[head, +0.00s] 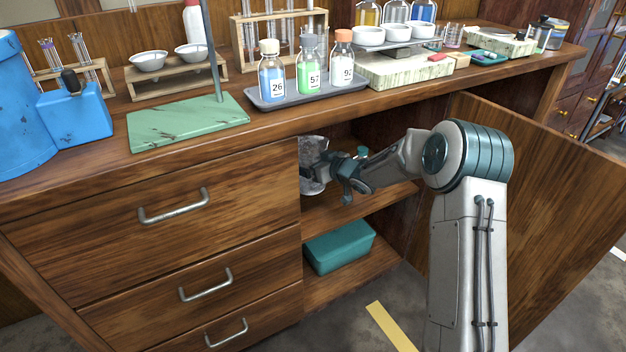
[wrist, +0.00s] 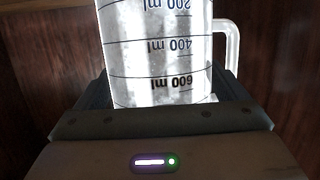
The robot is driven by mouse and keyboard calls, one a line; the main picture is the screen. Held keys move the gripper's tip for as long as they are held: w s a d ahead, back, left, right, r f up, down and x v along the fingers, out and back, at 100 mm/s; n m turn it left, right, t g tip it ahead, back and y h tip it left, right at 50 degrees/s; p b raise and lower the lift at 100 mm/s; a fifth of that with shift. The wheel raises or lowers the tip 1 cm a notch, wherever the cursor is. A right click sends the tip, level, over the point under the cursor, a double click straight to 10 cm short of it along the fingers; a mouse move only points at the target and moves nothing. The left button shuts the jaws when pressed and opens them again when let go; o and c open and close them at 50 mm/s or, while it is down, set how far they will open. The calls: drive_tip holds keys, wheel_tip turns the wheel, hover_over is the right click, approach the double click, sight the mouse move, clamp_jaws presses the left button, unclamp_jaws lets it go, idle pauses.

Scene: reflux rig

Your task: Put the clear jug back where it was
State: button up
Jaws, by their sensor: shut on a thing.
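The clear jug (head: 313,165) is inside the open cupboard, at the left side of the upper shelf space. My gripper (head: 332,167) reaches into the cupboard from the right and is shut on the jug. In the wrist view the jug (wrist: 160,50) stands out brightly between my jaws (wrist: 160,105), with dark volume marks that read upside down and a handle on its right. The jug's left edge is close to the cupboard's left wall in the head view. I cannot tell whether its base touches the shelf (head: 350,207).
A teal box (head: 340,246) lies on the lower shelf. The open cupboard door (head: 545,190) stands to the right of my arm. The counter above holds a grey tray (head: 308,98) with three labelled bottles, a green stand base (head: 185,122) and a blue container (head: 75,112).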

drive_tip(key=shift+f+b, duration=1.1)
drive_tip(key=shift+f, duration=0.9)
